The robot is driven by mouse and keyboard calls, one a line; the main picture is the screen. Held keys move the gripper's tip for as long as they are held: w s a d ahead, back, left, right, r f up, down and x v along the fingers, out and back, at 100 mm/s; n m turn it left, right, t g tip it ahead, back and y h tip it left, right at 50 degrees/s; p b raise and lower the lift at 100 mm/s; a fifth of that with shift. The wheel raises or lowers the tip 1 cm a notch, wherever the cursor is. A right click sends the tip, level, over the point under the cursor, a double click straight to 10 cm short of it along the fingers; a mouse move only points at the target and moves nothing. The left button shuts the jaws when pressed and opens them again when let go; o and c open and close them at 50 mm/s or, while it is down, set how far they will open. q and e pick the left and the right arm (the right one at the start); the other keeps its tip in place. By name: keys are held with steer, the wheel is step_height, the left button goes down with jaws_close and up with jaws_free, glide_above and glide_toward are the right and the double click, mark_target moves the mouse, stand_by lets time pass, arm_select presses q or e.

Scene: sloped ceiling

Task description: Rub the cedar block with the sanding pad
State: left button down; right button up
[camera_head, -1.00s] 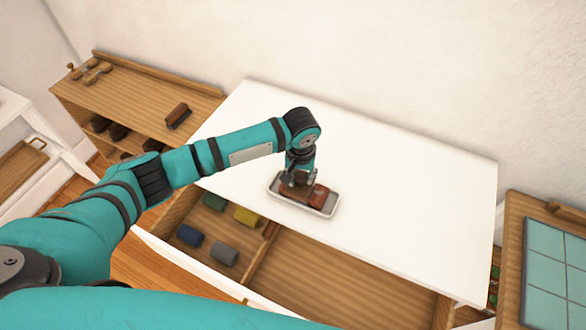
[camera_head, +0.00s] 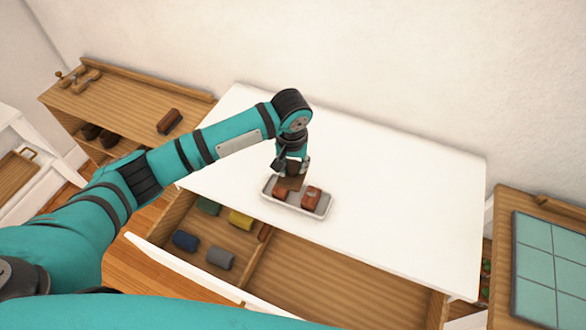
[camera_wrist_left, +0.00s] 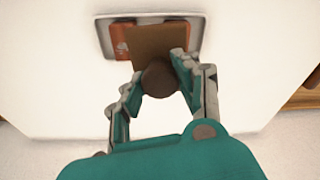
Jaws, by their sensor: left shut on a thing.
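The white tray (camera_head: 318,211) lies on the white tabletop near its front edge. Reddish wood of the cedar block (camera_head: 311,197) shows in it; a reddish part also shows left of the pad in the wrist view (camera_wrist_left: 122,44). I cannot tell whether this is one piece. My left gripper (camera_head: 291,166) points down over the tray's back edge and is shut on the dark round knob of the brown sanding pad (camera_head: 291,183). In the wrist view the gripper (camera_wrist_left: 160,80) holds the pad (camera_wrist_left: 158,42), which hides part of the reddish wood. Contact between them is unclear.
An open drawer (camera_head: 330,275) below the tabletop holds a yellow roll (camera_head: 240,220), a blue roll (camera_head: 185,240) and a grey roll (camera_head: 221,257). A brush (camera_head: 169,121) lies on the left shelf unit. A green tiled panel (camera_head: 555,265) is at right. The tabletop's right side is clear.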

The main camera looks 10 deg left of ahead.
arm_select(q)
steer(key=shift+r, duration=0.1)
steer(key=shift+r, duration=1.45)
